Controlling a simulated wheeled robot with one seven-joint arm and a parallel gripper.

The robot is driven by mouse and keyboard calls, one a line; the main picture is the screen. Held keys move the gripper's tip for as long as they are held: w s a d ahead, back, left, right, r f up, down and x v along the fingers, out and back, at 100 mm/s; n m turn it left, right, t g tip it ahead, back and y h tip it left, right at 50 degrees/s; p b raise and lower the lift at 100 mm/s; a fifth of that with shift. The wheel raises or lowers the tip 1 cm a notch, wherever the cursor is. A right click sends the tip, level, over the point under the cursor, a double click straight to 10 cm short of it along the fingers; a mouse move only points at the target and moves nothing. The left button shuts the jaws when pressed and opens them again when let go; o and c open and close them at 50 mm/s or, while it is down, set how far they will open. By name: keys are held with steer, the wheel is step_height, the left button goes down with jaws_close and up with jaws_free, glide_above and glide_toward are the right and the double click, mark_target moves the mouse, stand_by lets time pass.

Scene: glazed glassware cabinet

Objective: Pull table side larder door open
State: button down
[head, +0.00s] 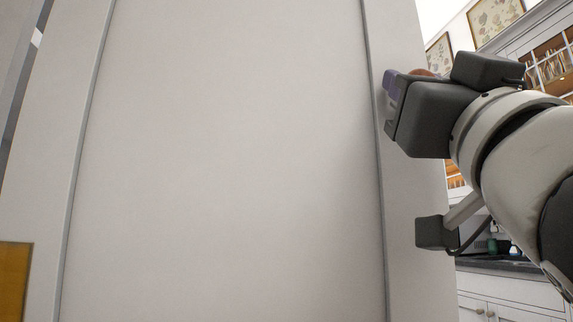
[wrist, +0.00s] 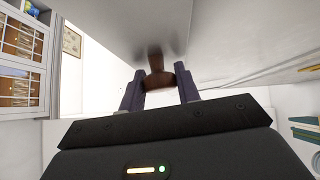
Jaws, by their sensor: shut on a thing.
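The larder door (head: 230,160) is a large pale grey panelled door that fills most of the head view. It also shows in the wrist view (wrist: 120,35), across the top. A round brown knob (wrist: 155,78) sticks out from its face. In the head view, only a little of the knob (head: 421,73) shows behind my gripper (head: 392,88), near the door's right edge. In the wrist view, the purple fingers of my gripper (wrist: 158,90) stand on both sides of the knob, shut on it. I cannot tell how far the door stands open.
Right of the door, a dark worktop (head: 510,263) tops white cupboards, with a glazed cabinet (head: 550,62) and framed pictures (head: 496,20) above. A wooden-coloured panel (head: 14,283) shows at the lower left. Stacked books (wrist: 305,130) show at the right of the wrist view.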

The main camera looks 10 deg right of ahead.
steer(key=shift+s, duration=0.15)
steer(key=c, duration=1)
jaws_free()
steer(key=shift+c, duration=0.2)
steer(key=b+v, duration=0.2)
steer(key=v, duration=0.5)
steer(key=shift+s+f, duration=0.25)
steer(key=shift+s, duration=0.05)
steer(key=shift+a, duration=0.1)
